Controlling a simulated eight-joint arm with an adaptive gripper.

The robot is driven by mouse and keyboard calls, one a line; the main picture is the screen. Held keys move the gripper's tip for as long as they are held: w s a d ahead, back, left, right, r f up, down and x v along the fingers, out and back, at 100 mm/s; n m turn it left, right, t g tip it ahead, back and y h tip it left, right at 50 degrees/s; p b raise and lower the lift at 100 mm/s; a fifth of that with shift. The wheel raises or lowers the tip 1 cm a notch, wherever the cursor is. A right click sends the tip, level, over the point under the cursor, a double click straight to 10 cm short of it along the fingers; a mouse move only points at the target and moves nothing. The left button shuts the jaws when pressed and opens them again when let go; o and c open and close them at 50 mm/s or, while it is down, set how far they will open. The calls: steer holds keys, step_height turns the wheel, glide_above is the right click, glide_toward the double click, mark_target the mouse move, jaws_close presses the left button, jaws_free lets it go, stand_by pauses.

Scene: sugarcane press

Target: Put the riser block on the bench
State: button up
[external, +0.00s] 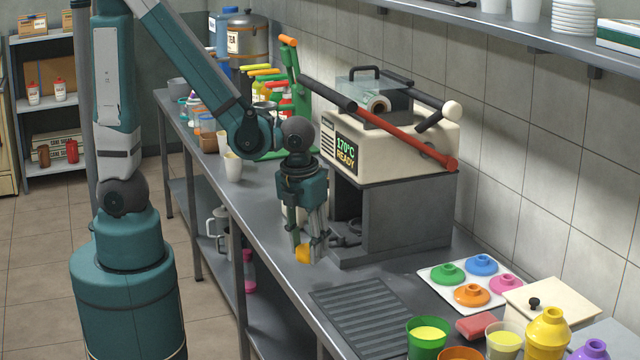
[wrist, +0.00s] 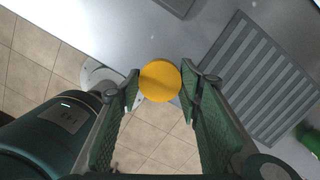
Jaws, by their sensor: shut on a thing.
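My gripper (external: 309,246) is shut on a yellow round block (external: 302,254), which I take to be the riser block. In the wrist view the block (wrist: 160,81) shows as a yellow disc between the two green-padded fingers. The fingers hide part of its sides in the external view. The steel bench (external: 375,277) is below and beside it. The block is by the bench's front edge, with bench and floor both showing behind it in the wrist view (wrist: 110,28). I cannot tell whether it touches the bench top.
The press machine (external: 400,150) with a red lever stands just behind my gripper. A slotted drain plate (external: 372,312) lies to the right. Further right are a white tray of coloured lids (external: 438,280) and several cups. White cups (external: 232,166) stand to the left.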

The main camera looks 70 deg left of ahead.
steer(key=d, duration=0.1)
steer(key=d+f+b, duration=0.1)
steer(key=d, duration=0.1)
steer(key=shift+s+d+f+m+b, duration=0.25)
steer(key=shift+s+d+m+b, duration=0.05)
steer(key=shift+s+b, duration=0.1)
steer(key=shift+w+d, duration=0.35)
steer(key=shift+d, duration=0.3)
steer(key=shift+w+d, duration=0.3)
steer(key=shift+d, duration=0.3)
steer(key=shift+n, duration=0.9)
steer(key=w+d+p, duration=0.1)
steer(key=w+d, duration=0.4)
steer(key=w, duration=0.2)
steer(key=w+d+p, duration=0.2)
steer(key=w+d, duration=0.3)
steer(key=w, duration=0.2)
steer(key=w+d+p, duration=0.1)
steer(key=w+d, duration=0.3)
steer(key=w, duration=0.3)
steer(key=shift+d+r+p, duration=0.3)
steer(key=shift+d+p, duration=0.05)
steer(key=shift+d, duration=0.05)
steer(key=a, duration=0.2)
steer(key=w+a+f, duration=0.1)
steer(key=a, duration=0.2)
steer(key=a+f, duration=0.1)
steer(key=a, duration=0.2)
steer(key=shift+w+a, duration=0.15)
steer(key=shift+a, duration=0.5)
